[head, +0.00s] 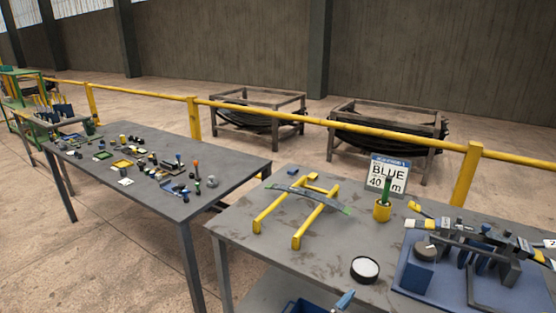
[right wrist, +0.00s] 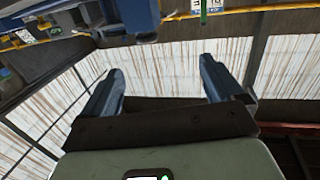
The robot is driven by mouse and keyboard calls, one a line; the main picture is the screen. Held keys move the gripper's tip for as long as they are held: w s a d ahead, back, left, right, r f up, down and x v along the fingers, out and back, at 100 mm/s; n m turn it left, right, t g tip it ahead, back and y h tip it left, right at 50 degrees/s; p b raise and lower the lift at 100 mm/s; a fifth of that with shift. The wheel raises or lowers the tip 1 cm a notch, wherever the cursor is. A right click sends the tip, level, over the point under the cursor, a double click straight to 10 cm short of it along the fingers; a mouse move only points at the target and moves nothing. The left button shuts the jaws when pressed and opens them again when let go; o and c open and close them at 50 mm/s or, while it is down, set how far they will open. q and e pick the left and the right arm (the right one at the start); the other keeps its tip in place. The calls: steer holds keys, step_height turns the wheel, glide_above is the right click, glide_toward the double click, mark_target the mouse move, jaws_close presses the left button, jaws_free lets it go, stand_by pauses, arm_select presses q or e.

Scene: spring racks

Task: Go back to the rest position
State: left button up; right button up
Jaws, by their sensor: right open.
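My right gripper (right wrist: 160,80) shows in the right wrist view with its two blue-grey fingers wide apart. Nothing is between them; behind the gap is a pale, streaked wall of panels and dark beams. No gripper can be made out for certain in the head view. My left gripper is not in view.
A second table (head: 215,205) carries many small parts. A yellow railing (head: 340,122) runs behind.

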step_height(320, 180, down, 18)
steer(key=n+g+y+p, duration=0.1)
steer(key=n+y+p, duration=0.1)
steer(key=n+y, duration=0.35)
steer(key=s+a+f+g+y+p, duration=0.2)
steer(key=s+f+g+y, duration=0.5)
steer(key=s+f, duration=0.9)
steer(key=shift+s+a+f+g, duration=0.25)
steer(key=shift+s+a+g, duration=0.05)
steer(key=shift+a, duration=0.45)
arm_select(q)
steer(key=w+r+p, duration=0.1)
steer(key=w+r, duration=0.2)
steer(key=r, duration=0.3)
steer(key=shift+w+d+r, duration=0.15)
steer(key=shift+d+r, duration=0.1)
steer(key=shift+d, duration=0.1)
arm_select(e)
steer(key=s+a+g+y, duration=0.1)
steer(key=s, duration=0.3)
steer(key=s+a+f+g+y, duration=0.1)
steer(key=s+g, duration=0.1)
steer(key=s, duration=0.3)
steer(key=s+a+m+g+y, duration=0.1)
steer(key=s+g, duration=0.1)
steer(key=s, duration=0.2)
steer(key=shift+s+a+f, duration=0.3)
steer(key=shift+s+f, duration=0.05)
steer(key=shift+s, duration=0.05)
steer(key=shift+c, duration=0.2)
